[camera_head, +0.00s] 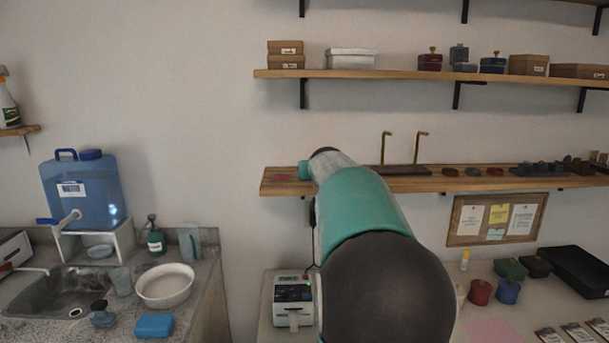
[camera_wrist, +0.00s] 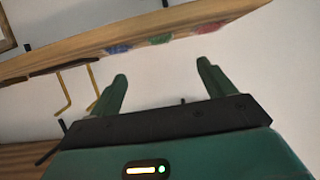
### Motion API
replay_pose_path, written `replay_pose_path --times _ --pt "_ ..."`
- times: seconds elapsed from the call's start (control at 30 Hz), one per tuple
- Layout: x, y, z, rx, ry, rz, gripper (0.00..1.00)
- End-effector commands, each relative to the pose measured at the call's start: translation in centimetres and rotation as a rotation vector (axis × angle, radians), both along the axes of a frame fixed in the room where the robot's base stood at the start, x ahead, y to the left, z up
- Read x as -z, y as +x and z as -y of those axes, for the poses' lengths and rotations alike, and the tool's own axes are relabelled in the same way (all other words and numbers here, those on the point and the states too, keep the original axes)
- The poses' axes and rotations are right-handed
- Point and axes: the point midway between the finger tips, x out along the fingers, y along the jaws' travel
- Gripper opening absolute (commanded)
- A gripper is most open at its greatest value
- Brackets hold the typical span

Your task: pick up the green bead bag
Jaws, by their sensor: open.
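The green bead bag (camera_wrist: 160,40) is a small green patch on the wooden shelf (camera_wrist: 235,10) in the wrist view, between a blue bag (camera_wrist: 117,48) and a red bag (camera_wrist: 207,28). My gripper (camera_wrist: 162,70) is open and empty, its two green fingers apart and pointing toward the shelf. The green bag lies roughly in line with the gap between the fingers, beyond the tips. In the head view the red bag (camera_head: 284,177) shows at the shelf's left end; my arm covers the area beside it, and I cannot make out the green bag there.
Two brass hooks (camera_head: 386,147) stand on the shelf near my arm and show inverted in the wrist view (camera_wrist: 62,92). Dark small items (camera_head: 540,168) line the shelf to the right. An upper shelf (camera_head: 400,74) holds boxes. A counter with a label printer (camera_head: 293,299) is below.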

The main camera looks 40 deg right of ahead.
Motion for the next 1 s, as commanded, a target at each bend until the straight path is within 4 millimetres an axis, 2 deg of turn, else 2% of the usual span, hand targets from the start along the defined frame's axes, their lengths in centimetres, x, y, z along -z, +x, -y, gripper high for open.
replay_pose_path --times 0.47,0.73,1.0 --pt "2.9 4.8 4.1 -0.001 0.003 -0.001 0.82" --pt "3.5 6.4 5.1 -0.004 0.003 -0.001 0.82" --pt "4.4 9.2 7.3 -0.005 0.003 -0.001 0.82"
